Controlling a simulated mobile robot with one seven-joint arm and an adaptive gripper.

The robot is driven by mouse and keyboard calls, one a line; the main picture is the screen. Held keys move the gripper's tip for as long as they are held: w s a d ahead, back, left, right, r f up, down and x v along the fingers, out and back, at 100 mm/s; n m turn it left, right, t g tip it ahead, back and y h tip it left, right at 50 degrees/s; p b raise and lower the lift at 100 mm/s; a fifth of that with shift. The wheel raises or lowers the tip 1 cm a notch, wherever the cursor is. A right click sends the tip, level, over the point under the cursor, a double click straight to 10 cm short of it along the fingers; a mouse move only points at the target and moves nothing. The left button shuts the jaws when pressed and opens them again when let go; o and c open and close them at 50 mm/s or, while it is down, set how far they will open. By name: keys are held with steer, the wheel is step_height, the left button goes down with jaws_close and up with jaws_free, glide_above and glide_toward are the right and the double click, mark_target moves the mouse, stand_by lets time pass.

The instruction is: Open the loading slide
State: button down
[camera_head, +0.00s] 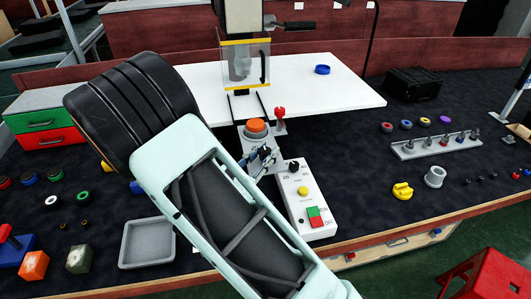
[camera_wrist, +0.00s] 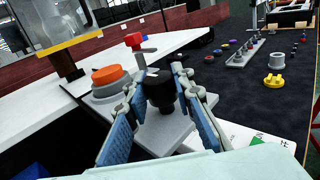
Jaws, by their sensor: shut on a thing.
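A machine stands at the middle of the bench, with a clear guard (camera_head: 246,65) edged in yellow. In front of it is a grey mount with an orange button (camera_head: 256,126), which also shows in the wrist view (camera_wrist: 107,75). My gripper (camera_head: 262,157) is at the grey sliding part just in front of this button. In the wrist view its blue-padded fingers (camera_wrist: 159,80) are shut on a black knob (camera_wrist: 160,92) standing on a grey plate (camera_wrist: 163,134). My fingers and arm partly hide the slide in the head view.
A white control box (camera_head: 296,182) with buttons stands close on the right of my gripper. A red-topped lever (camera_head: 280,113) is just behind. A grey tray (camera_head: 147,243) lies at left; a peg rack (camera_head: 435,145) and yellow part (camera_head: 402,190) lie at right.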

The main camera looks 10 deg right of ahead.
steer(key=shift+w, duration=0.1)
steer(key=c, duration=1.6)
jaws_free()
steer(key=v, duration=1.2)
steer(key=shift+r, duration=0.1)
